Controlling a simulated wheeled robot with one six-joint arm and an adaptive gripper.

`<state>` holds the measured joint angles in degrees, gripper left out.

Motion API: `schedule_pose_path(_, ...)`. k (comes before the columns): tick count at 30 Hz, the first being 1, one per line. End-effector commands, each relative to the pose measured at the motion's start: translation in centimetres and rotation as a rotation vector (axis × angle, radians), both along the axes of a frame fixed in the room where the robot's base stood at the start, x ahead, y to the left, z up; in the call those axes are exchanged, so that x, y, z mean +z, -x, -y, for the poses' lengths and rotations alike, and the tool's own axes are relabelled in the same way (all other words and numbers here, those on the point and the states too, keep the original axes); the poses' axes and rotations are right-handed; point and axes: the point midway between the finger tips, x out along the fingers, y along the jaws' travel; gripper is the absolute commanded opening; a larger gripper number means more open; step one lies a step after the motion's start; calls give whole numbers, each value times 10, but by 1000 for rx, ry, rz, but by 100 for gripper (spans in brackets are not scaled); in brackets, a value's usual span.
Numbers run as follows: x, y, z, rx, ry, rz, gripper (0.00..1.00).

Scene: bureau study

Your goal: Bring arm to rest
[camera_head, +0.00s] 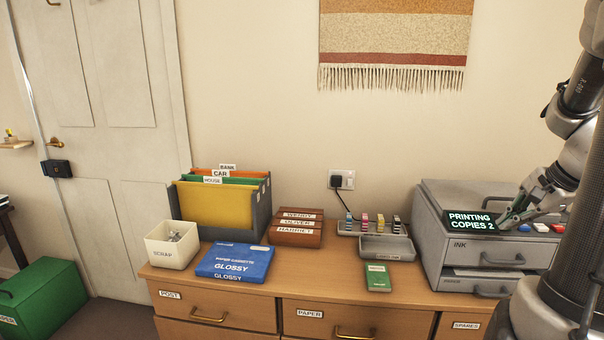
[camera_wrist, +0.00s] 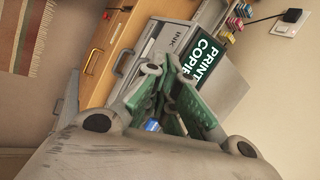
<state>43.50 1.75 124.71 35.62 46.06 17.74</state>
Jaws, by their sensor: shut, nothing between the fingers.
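My gripper (camera_head: 506,221) is at the right, at the front of the grey printer (camera_head: 433,238), close to its lit display reading "PRINTING COPIES 2" (camera_head: 470,223). The arm comes down from the upper right. In the wrist view my gripper (camera_wrist: 163,68) shows two fingers with green pads brought together, with nothing held. The display (camera_wrist: 207,55) lies just beyond the fingertips there. I cannot tell whether the fingertips touch the printer. A blue button (camera_head: 524,228) and a red button (camera_head: 541,227) show beside the gripper.
The wooden cabinet (camera_head: 235,302) carries a scrap bin (camera_head: 170,250), a blue paper box (camera_head: 235,262), a folder rack (camera_head: 262,205), brown name trays (camera_head: 297,229), a grey tray (camera_head: 386,248) with ink cartridges behind, and a green packet (camera_head: 378,279). The wall above the cabinet is mostly clear.

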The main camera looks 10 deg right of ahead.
Motion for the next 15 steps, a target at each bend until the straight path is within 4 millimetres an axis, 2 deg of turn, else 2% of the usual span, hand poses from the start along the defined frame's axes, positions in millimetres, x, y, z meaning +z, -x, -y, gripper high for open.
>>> schedule_pose_path(1,6,14,-21,133,55,-24,0)
schedule_pose_path(6,26,67,-79,612,260,-107,0)
schedule_pose_path(9,40,98,-107,888,403,-138,0)
schedule_pose_path(12,52,120,-128,1095,542,-135,0)
schedule_pose_path(15,62,129,-146,1212,648,-85,0)
